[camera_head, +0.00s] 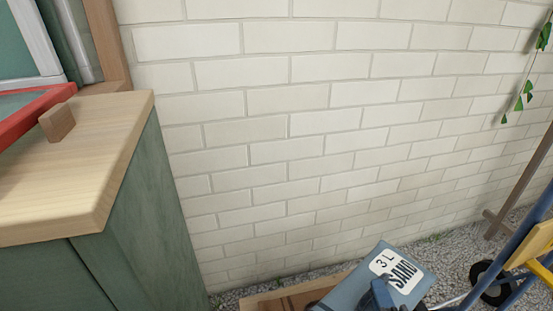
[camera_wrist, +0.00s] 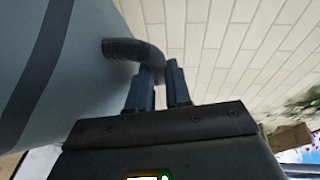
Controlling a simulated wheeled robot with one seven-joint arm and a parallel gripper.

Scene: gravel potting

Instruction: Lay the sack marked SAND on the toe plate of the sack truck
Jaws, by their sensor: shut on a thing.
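The grey-blue sack marked SAND (camera_head: 348,292) is at the bottom centre of the head view, tilted, its white "3 L SAND" label facing up. My gripper (camera_head: 381,292) is at the sack, partly cut off by the frame's lower edge. In the wrist view my gripper (camera_wrist: 160,78) is shut on the sack's dark curved handle (camera_wrist: 128,48), and the sack's side (camera_wrist: 85,75) fills the left. The sack truck (camera_head: 488,283) stands at the lower right of the head view, with a blue frame, dark wheel and yellow part. I cannot make out its toe plate.
A green cabinet with a wooden top (camera_head: 120,150) stands at the left, with a red-edged item and a wooden block (camera_head: 57,122) on it. A pale brick wall (camera_head: 330,130) runs behind. Gravel (camera_head: 455,255) covers the ground. A wooden board (camera_head: 285,297) is left of the sack.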

